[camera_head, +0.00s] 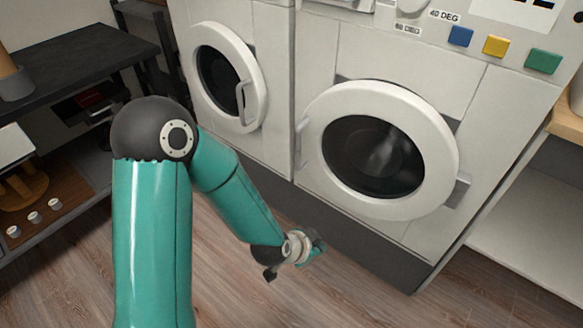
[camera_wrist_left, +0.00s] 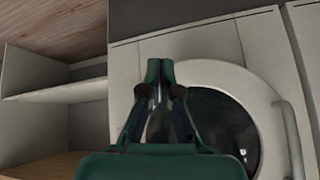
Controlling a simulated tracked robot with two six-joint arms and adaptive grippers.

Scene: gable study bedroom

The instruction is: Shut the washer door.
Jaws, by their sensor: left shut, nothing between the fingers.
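A white washer (camera_head: 400,58) has a round door (camera_head: 437,128) with a dark glass. Its handle (camera_head: 301,142) is on the left and a hinge (camera_head: 458,191) on the right. The door stands close to the front, with grey showing behind its rim; I cannot tell how wide the gap is. In the left wrist view, which looks upside down, the door (camera_wrist_left: 262,96) and its handle (camera_wrist_left: 291,135) are at the right. My left gripper (camera_head: 317,246) is shut and empty, low in front of the door's lower left, apart from it; its fingers (camera_wrist_left: 160,82) also show. My right gripper is out of view.
A second machine with a round door (camera_head: 253,62) stands at the left. A dark table (camera_head: 85,58) is farther left, and a white shelf unit (camera_head: 530,222) is at the right. Coloured buttons (camera_head: 495,46) sit above the washer door. The wooden floor (camera_head: 350,295) in front is clear.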

